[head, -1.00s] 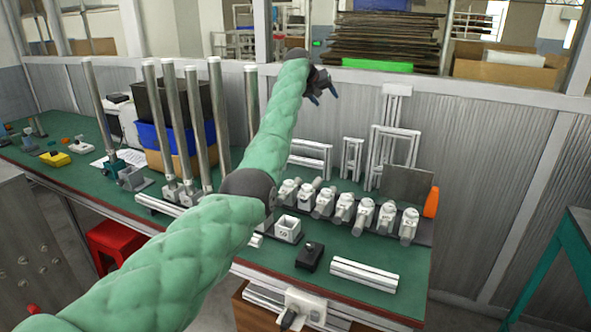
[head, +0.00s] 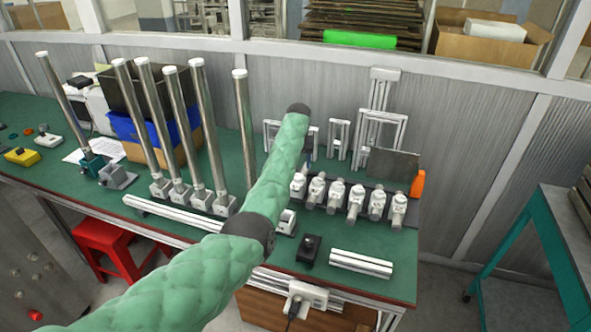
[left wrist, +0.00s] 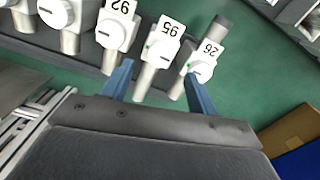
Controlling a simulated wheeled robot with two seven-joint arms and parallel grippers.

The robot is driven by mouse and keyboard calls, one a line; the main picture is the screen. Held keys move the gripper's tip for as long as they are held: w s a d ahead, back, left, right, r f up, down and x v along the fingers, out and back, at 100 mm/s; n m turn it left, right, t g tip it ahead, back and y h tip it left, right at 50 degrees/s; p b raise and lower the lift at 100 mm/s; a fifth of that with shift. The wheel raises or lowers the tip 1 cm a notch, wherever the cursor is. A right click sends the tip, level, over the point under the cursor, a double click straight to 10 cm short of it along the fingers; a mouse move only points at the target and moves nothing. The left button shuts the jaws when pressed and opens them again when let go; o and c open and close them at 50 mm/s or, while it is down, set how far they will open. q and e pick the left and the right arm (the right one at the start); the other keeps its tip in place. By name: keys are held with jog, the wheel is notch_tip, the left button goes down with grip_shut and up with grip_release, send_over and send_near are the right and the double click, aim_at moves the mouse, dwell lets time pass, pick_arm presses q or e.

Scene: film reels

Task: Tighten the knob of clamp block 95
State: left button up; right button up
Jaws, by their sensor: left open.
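Clamp block 95 (left wrist: 165,42) is a pale block with a round, slotted knob, in the left wrist view at upper middle. It stands between block 92 (left wrist: 117,28) and block 26 (left wrist: 205,62). My left gripper (left wrist: 158,70) is open and empty. Its two blue fingers sit apart in front of the row, one either side of block 95 in the picture; I see no clear contact. In the head view my left gripper (head: 309,150) is mostly hidden behind its own arm, above the row's left end. I cannot make out block 95's label there. My right gripper is not in view.
Several clamp blocks (head: 357,197) stand on a dark strip on the green table (head: 215,258). Tall metal posts (head: 245,140) rise left of my arm. Metal frames (head: 378,130) stand behind the row. A black box (head: 308,250) and aluminium profiles (head: 361,263) lie in front.

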aim_at(298, 176)
pick_arm(q)
jog(key=shift+f+p, duration=0.6)
jog(key=shift+f, duration=2.2)
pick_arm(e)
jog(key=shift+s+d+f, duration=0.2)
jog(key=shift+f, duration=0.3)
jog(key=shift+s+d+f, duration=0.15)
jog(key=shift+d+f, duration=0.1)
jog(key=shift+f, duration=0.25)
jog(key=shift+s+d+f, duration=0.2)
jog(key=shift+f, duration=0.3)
pick_arm(q)
jog(key=c, duration=1)
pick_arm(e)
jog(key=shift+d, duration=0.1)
